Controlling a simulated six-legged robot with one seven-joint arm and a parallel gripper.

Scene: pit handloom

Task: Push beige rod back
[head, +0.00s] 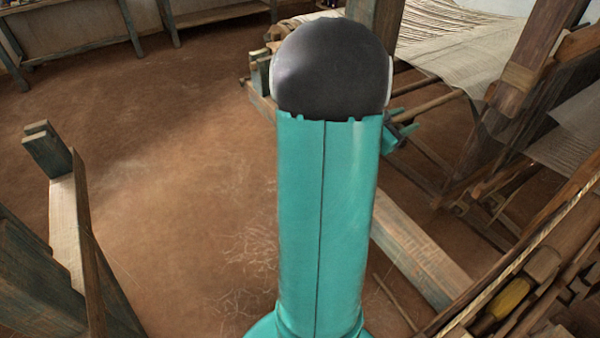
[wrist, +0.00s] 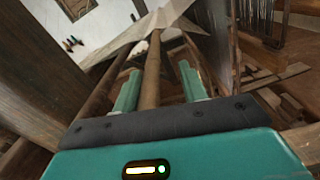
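A tan-brown rod (wrist: 151,70), possibly the beige rod, runs lengthwise between the two teal fingers of my gripper (wrist: 160,76) in the wrist view. The fingers are spread, with a visible gap on the right side of the rod; contact on the left is unclear. In the head view my arm hides most of my gripper (head: 400,132); only a teal part shows at its right, beside the loom. Thin rods (head: 430,103) stick out there below the pale warp threads.
The wooden loom frame (head: 520,65) with pale cloth (head: 455,55) fills the right. A thick beam (head: 420,255) lies low beside my arm. A wooden post frame (head: 68,220) stands at left. Bare earth floor (head: 170,150) is open on the left.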

